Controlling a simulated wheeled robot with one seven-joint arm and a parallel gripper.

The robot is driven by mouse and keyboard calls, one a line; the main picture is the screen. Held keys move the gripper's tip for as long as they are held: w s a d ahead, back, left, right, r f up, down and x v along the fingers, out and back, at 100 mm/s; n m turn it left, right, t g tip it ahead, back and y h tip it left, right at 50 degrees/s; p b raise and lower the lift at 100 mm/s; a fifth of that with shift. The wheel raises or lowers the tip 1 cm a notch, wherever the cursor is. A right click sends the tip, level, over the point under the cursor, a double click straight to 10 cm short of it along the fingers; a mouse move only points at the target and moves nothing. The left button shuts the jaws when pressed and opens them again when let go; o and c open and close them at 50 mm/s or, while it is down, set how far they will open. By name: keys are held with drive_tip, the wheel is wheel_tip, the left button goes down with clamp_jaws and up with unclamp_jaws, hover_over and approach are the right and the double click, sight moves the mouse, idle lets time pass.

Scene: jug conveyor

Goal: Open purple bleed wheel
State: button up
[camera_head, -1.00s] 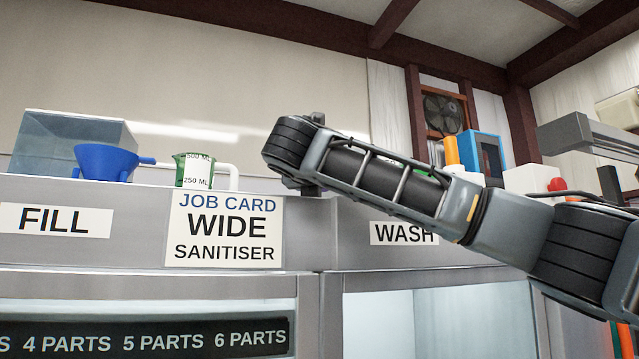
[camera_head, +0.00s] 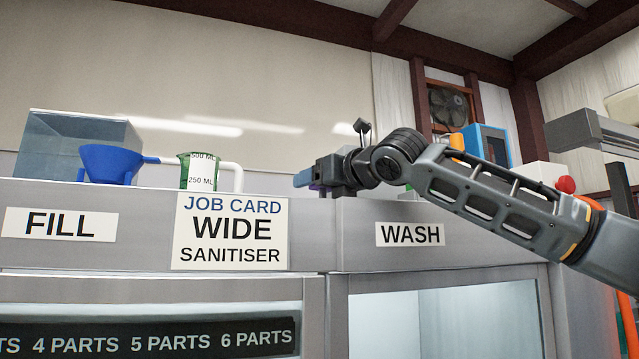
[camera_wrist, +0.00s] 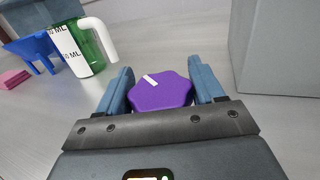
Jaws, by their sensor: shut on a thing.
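The purple bleed wheel (camera_wrist: 160,92) shows in the wrist view as a lobed purple knob with a white mark near its upper left edge. My gripper (camera_wrist: 163,88) is shut on it, with one blue finger against each side. In the head view my gripper (camera_head: 305,180) is above the counter, just right of the job card, and only a sliver of purple shows under its fingers. The wheel's underside and mount are hidden.
A green measuring jug (camera_head: 199,172) with a white handle and a blue funnel (camera_head: 110,162) stand to the left. A grey box wall (camera_wrist: 283,50) rises close to the right of the wheel in the wrist view. A job card (camera_head: 231,232) reads WIDE SANITISER.

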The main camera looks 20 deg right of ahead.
drive_tip(key=shift+s+n+g+y, duration=0.1)
drive_tip(key=shift+n+g+y, duration=0.5)
drive_tip(key=shift+n+y, duration=0.55)
drive_tip(key=shift+a+n+g+y, duration=0.15)
drive_tip(key=shift+n+g+y, duration=0.35)
drive_tip(key=shift+y, duration=0.55)
drive_tip(key=o, duration=1)
drive_tip(key=shift+c, duration=0.2)
drive_tip(key=shift+s, duration=0.1)
drive_tip(key=shift+s+d+f, duration=0.15)
drive_tip(key=shift+s+d, duration=0.1)
drive_tip(key=shift+s, duration=0.05)
drive_tip(key=shift+b+v, duration=1)
drive_tip(key=shift+v, duration=2.45)
